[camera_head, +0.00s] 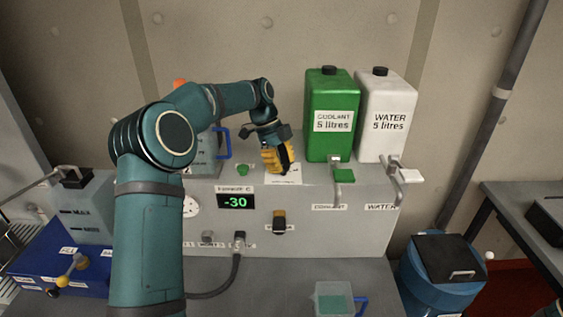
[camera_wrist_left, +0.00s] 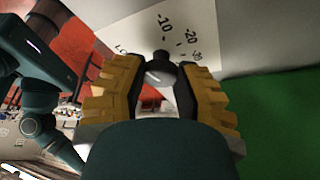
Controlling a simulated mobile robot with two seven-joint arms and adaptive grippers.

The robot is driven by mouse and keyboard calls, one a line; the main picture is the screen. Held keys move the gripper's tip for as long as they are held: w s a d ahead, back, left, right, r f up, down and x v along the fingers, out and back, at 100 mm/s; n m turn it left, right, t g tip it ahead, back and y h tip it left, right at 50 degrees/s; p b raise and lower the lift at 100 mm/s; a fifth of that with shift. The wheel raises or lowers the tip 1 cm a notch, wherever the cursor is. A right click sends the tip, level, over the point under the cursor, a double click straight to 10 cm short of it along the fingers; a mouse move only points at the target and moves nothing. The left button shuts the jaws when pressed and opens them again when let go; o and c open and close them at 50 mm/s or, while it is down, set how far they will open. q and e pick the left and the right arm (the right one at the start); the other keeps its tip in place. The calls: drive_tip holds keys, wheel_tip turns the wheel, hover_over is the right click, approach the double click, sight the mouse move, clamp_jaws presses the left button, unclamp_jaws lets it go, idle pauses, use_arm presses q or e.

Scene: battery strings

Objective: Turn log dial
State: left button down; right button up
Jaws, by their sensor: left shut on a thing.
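The log dial (camera_wrist_left: 160,70) is a small dark knob with a pale spot, on a white card (camera_wrist_left: 150,28) marked -10, -20, -30. In the head view the card (camera_head: 283,175) lies on top of the grey bench unit (camera_head: 345,235). My left gripper (camera_head: 277,158), with yellow and black fingers, reaches down over the card and hides the knob there. In the left wrist view the gripper (camera_wrist_left: 160,88) has its fingers on either side of the knob, shut on it. Where the dial points is hard to tell. My right gripper is not in view.
A green display (camera_head: 235,202) reads -30. A green coolant can (camera_head: 332,145) and a white water can (camera_head: 383,145) stand right of the gripper, with taps below. A blue-handled jug (camera_head: 205,155) stands to its left.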

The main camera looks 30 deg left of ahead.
use_arm(q)
drive_tip(key=shift+f, duration=0.15)
idle(0.3)
drive_tip(key=c, duration=0.6)
unclamp_jaws()
drive_tip(key=shift+o, duration=0.2)
drive_tip(key=shift+r, duration=0.2)
drive_tip(key=v, duration=1.1)
drive_tip(key=shift+a+r, duration=0.2)
drive_tip(key=shift+r, duration=0.1)
